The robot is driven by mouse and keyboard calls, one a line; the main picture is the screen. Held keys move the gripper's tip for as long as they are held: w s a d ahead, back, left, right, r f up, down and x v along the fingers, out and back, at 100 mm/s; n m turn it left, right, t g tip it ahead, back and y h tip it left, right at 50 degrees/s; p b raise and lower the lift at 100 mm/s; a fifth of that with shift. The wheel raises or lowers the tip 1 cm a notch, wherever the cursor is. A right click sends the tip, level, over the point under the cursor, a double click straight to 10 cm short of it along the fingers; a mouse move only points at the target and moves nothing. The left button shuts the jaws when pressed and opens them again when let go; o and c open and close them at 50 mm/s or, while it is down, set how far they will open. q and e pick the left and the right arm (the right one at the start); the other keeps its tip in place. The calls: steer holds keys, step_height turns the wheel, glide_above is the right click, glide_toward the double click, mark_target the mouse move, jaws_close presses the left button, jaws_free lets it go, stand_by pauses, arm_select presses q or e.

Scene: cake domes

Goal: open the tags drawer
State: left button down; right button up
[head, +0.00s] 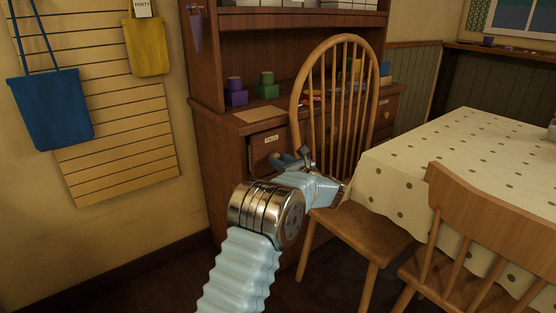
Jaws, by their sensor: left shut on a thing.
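The wooden desk hutch (225,118) stands against the back wall. A drawer with a small pale label (271,138) is in its front, left of the spindle-backed chair; the lettering is too small to read surely. My left gripper (292,160) is at the lower right part of this drawer front, shut on what appears to be its handle, which the fingers hide. I cannot tell whether the drawer is pulled out at all. My right gripper is not in view.
The spindle-backed chair (345,58) stands close to the right of my left gripper. A table with a dotted cloth (440,150) and another chair (490,210) fill the right. Purple (236,97) and green (267,90) items stand on the desk. Floor shows at lower left.

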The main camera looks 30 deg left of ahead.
arm_select(q)
steer(key=p+v, duration=0.2)
steer(key=v, duration=1.4)
steer(key=shift+f, duration=0.1)
steer(key=c, duration=0.8)
jaws_free()
steer(key=shift+d, duration=0.1)
steer(key=v, duration=1.3)
steer(key=shift+s+d, duration=0.25)
steer(key=shift+d, duration=0.05)
